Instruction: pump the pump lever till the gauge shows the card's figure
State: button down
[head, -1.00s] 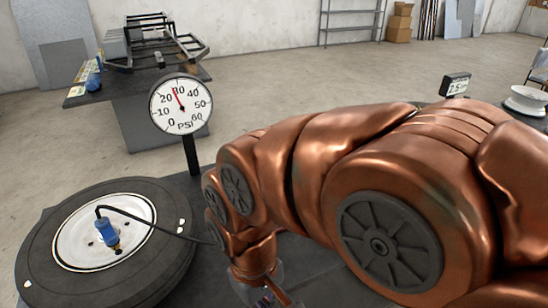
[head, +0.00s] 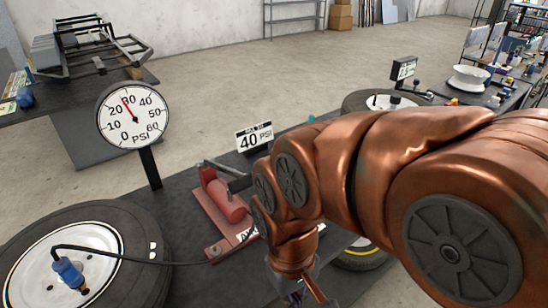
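The round white gauge (head: 135,116) stands on a black post. Its red needle points just left of the 30 mark. The card (head: 254,138) reads 40 PSI, with smaller text above. The red pump (head: 228,208) lies on the dark bench behind my arm. A dark bar, seemingly the pump lever (head: 237,181), runs beside it, and its far part is hidden by my arm. My gripper (head: 312,290) is at the bottom edge, right of the pump, only partly seen. I cannot tell its opening or whether it touches anything.
A tyre on a white rim (head: 132,232) lies at lower left, with a blue valve fitting (head: 68,271) and a black hose (head: 165,263) running towards the pump. Another tyre (head: 365,101) lies behind my arm. A small display (head: 404,68) stands beyond it.

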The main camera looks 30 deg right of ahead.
aim_at(244, 180)
jog(key=z, duration=0.05)
jog(key=k, duration=0.9)
jog(key=u, duration=0.9)
jog(key=i, duration=0.45)
